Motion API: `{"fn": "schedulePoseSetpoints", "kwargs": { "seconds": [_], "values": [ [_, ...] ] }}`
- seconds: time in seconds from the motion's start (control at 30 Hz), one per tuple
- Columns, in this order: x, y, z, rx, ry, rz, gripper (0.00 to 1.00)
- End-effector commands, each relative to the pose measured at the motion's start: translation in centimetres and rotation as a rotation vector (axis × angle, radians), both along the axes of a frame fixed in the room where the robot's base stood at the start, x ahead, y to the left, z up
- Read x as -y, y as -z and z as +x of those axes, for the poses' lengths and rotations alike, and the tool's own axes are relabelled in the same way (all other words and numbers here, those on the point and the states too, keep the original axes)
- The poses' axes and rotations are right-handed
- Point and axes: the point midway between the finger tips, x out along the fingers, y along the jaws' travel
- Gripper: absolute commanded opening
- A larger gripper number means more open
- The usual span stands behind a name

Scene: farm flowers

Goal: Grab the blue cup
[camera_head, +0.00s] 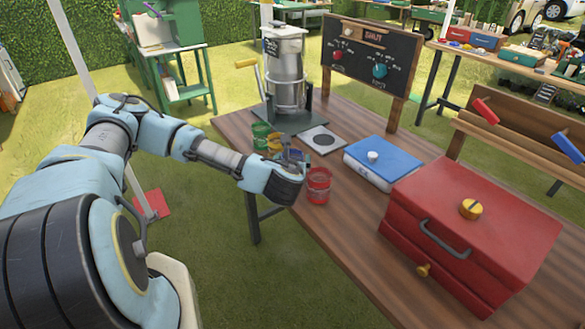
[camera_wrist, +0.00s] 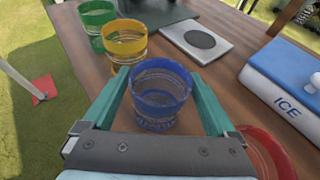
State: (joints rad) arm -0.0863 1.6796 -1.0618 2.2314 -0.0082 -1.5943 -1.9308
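The blue cup (camera_wrist: 160,92) is a see-through tumbler standing upright on the wooden table in the wrist view. It stands between the two teal fingers of my gripper (camera_wrist: 159,78). The fingers are spread wide, one on each side of the cup, and its rim is close to both. I see no clear grip on it. In the head view my gripper (camera_head: 291,160) is low over the table's left edge, and the blue cup is mostly hidden there.
A yellow cup (camera_wrist: 125,42) and a green cup (camera_wrist: 96,20) stand just beyond. A red cup (camera_head: 318,186) stands close to the right of my gripper. A blue-lidded ICE box (camera_head: 383,165), a red chest (camera_head: 470,235) and a metal dispenser (camera_head: 287,75) occupy the table.

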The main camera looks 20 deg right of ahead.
Motion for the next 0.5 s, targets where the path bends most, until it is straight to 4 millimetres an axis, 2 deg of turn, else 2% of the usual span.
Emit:
{"fn": "schedulePoseSetpoints", "kwargs": {
  "seconds": [0.07,0.5],
  "values": [
    [-0.01,0.01,-0.01,0.0,0.0,0.0,0.83],
    [-0.02,-0.01,-0.02,0.0,0.0,0.0,0.34]
  ]
}}
